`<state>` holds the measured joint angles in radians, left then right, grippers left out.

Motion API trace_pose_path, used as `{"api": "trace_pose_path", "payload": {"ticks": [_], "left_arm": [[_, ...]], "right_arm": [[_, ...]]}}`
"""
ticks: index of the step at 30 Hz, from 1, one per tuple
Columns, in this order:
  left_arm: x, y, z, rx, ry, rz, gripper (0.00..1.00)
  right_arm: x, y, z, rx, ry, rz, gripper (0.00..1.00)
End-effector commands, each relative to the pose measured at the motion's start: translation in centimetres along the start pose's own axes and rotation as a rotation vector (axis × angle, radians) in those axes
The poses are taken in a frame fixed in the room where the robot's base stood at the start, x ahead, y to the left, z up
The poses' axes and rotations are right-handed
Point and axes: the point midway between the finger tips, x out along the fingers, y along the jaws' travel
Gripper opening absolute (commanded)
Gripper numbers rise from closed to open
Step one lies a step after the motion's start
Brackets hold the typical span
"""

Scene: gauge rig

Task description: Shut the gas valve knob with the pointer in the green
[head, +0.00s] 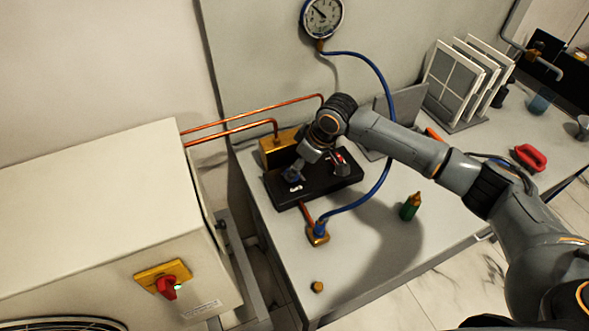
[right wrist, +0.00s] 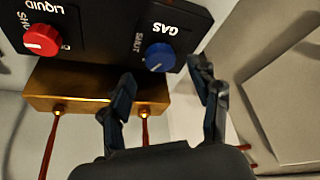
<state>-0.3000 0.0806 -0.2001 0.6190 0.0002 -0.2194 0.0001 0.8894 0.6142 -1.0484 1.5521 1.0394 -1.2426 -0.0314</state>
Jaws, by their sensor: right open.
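The gas valve knob (right wrist: 159,57) is blue, on the black valve block (head: 318,183) beside white GAS and SHUT lettering that reads upside down in the right wrist view. My right gripper (right wrist: 163,73) is open, its two fingers on either side of the blue knob's near edge; I cannot tell whether they touch it. In the head view my right gripper (head: 294,174) is over the block's left part, and the blue knob is hidden. The round gauge (head: 322,17) on the wall has a dark pointer toward upper left; no green band is readable. My left gripper is out of view.
A red LIQUID knob (right wrist: 42,40) sits beside the blue one, with a brass block (right wrist: 75,88) alongside. A blue hose (head: 385,95) arcs to a brass fitting (head: 318,236). A green bottle (head: 411,206) and brass cap (head: 317,287) stand on the bench.

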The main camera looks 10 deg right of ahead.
Motion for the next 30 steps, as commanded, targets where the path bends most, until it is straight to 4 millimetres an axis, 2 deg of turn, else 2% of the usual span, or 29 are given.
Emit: {"api": "trace_pose_path", "payload": {"ticks": [1, 6, 12, 17, 30], "left_arm": [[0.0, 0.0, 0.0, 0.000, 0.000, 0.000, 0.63], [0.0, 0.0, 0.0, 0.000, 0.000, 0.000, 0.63], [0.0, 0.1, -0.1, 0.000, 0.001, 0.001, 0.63], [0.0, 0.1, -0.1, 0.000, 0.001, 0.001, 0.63], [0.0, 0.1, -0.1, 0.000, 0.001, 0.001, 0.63]], "right_arm": [[-1.3, 0.1, -0.1, 0.000, 0.003, 0.002, 0.62], [-4.8, 0.0, 0.0, -0.001, 0.002, 0.001, 0.62], [-7.4, 0.0, 0.0, 0.000, 0.000, -0.001, 0.62], [-8.0, 0.0, 0.0, 0.001, 0.000, -0.001, 0.62], [-8.0, 0.0, 0.0, 0.001, 0.000, -0.001, 0.62]]}}
